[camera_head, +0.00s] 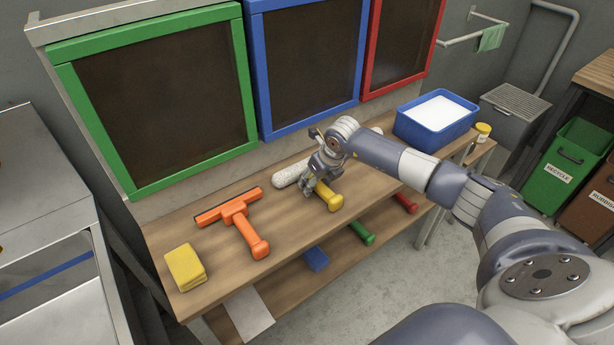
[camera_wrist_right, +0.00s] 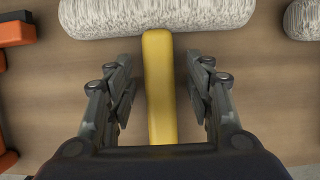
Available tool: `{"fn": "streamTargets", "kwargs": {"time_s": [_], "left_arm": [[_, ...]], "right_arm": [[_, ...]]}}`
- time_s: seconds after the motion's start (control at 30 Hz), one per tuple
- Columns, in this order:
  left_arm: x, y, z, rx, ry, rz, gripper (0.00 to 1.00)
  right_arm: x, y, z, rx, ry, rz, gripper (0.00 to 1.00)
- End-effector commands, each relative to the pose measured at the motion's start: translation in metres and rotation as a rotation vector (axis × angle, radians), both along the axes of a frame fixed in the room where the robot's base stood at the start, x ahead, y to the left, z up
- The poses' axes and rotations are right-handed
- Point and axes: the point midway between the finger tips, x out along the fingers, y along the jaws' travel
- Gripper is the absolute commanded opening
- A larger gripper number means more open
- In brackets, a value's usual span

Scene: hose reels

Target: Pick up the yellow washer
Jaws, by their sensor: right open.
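The yellow washer lies on the wooden bench, with a white fluffy roller head (camera_head: 290,173) and a yellow handle (camera_head: 329,196). In the right wrist view the yellow handle (camera_wrist_right: 158,85) runs down the middle and the fluffy head (camera_wrist_right: 158,16) lies across the top. My right gripper (camera_head: 318,182) is over the handle and hides part of the washer in the head view. In the right wrist view its two fingers (camera_wrist_right: 158,95) are open, one on each side of the handle, with gaps between. My left gripper is in neither view.
An orange squeegee (camera_head: 238,220) and yellow sponges (camera_head: 185,268) lie on the bench to the left. A blue tub (camera_head: 435,135) stands at the right end. Green, blue and red framed panels stand behind. Green (camera_head: 361,234) and red (camera_head: 405,203) handles show on the lower shelf.

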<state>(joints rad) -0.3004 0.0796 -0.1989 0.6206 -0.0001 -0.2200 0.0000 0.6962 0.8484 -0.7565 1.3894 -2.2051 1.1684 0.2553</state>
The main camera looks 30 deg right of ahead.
Motion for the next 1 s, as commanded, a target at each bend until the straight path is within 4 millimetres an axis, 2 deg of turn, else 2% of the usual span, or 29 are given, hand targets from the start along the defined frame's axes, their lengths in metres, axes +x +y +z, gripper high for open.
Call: {"fn": "streamTargets", "kwargs": {"time_s": [0.1,0.3,0.8,0.83,1.0], "left_arm": [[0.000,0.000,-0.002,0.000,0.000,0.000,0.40],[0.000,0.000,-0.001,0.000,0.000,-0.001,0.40],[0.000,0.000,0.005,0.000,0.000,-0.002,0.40],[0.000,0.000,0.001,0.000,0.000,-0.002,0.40],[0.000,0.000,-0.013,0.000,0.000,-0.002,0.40]], "right_arm": [[0.000,0.000,-0.002,0.000,0.000,0.000,0.46],[0.000,0.000,-0.001,0.000,0.000,0.000,0.01],[0.000,0.000,0.005,0.001,0.000,0.000,0.01],[0.001,0.000,0.006,0.000,-0.002,0.001,0.01],[0.002,-0.001,0.036,-0.001,-0.008,0.002,0.01]]}}
